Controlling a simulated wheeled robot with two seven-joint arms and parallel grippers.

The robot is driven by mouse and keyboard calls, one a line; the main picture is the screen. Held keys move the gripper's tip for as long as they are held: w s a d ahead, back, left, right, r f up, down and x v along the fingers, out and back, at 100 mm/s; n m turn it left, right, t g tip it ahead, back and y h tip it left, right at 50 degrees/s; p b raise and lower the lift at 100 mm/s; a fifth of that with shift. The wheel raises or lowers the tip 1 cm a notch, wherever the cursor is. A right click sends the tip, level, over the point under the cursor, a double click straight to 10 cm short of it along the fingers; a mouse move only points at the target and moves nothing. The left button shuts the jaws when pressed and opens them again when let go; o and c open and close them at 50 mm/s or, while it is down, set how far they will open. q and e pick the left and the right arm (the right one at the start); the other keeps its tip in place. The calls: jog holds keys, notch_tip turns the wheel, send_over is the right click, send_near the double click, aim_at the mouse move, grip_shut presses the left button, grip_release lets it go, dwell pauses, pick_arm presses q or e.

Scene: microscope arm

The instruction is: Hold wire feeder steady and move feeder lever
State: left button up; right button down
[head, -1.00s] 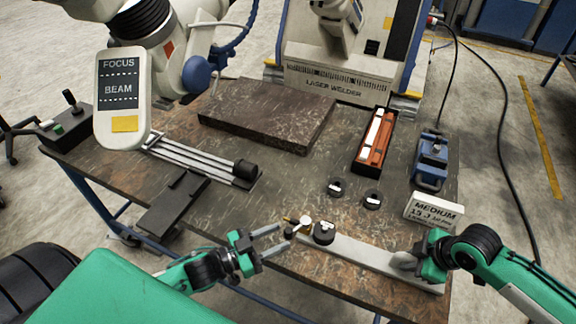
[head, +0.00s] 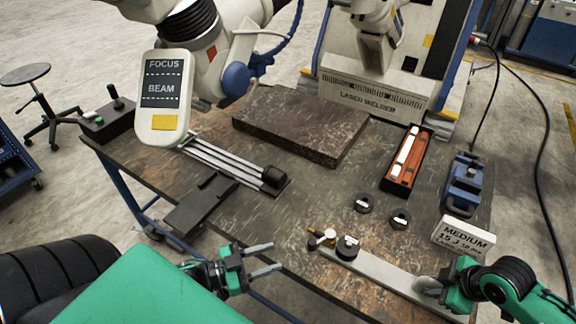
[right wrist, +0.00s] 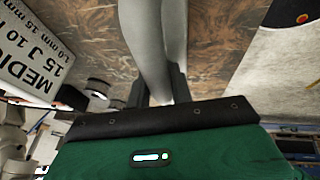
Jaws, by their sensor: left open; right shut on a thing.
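The wire feeder (head: 378,272) is a long pale grey bar lying along the table's front edge. Near its left end are a black spool (head: 347,247), a small white round part, a brass tip and a dark knob (head: 312,243), which may be the lever; it is too small to be sure. My right gripper (head: 430,285) is shut on the feeder's right end. In the right wrist view its fingers (right wrist: 158,92) flank the smooth grey grip (right wrist: 148,40). My left gripper (head: 277,257) is open and empty, left of the knob and apart from it.
A "MEDIUM" sign (head: 463,237) and a blue device (head: 464,186) stand at the right. An orange tray (head: 404,165) and a dark slab (head: 300,122) are further back. A railed slide (head: 225,162) lies left.

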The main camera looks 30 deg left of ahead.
jog(key=c, duration=1.1)
grip_release()
jog(key=shift+c, duration=0.2)
